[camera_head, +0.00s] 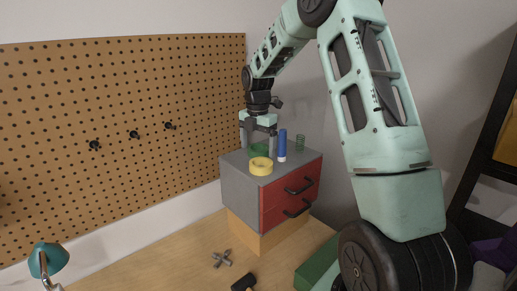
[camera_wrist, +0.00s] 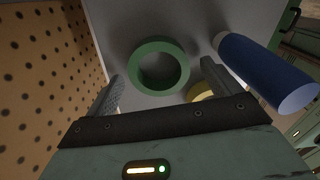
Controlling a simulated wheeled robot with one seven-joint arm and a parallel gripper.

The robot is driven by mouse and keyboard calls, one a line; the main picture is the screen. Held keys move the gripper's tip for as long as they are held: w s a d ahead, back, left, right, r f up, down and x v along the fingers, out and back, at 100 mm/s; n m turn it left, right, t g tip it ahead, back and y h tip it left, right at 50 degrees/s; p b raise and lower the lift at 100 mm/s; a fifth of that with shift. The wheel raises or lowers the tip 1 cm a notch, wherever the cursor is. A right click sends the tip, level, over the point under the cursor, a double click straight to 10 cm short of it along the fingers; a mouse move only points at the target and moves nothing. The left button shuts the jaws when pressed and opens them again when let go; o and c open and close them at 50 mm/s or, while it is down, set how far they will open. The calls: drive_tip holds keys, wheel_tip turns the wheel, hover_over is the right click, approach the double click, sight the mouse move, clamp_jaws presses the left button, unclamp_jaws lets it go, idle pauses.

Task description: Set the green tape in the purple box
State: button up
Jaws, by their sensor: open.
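The green tape (camera_head: 259,148) is a ring lying on top of the grey cabinet, partly hidden by my gripper (camera_head: 258,142) in the head view. In the wrist view the green tape (camera_wrist: 158,44) shows as a full ring with a hollow centre. My gripper (camera_wrist: 162,82) is open and empty, pointing down over the tape, with one finger toward each side of it. I cannot tell how far the fingertips are above the cabinet top. A purple shape (camera_head: 488,252) at the lower right edge may be the purple box; most of it is cut off or hidden.
A yellow tape (camera_head: 261,167) and a blue cylinder (camera_head: 282,145) stand close to my gripper on the cabinet (camera_head: 238,175), which has red drawers. A pegboard (camera_head: 120,120) is at left. The workbench (camera_head: 165,255) holds a teal lamp (camera_head: 47,260).

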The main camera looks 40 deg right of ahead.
drive_tip(key=c, duration=1.2)
drive_tip(key=shift+o, duration=0.2)
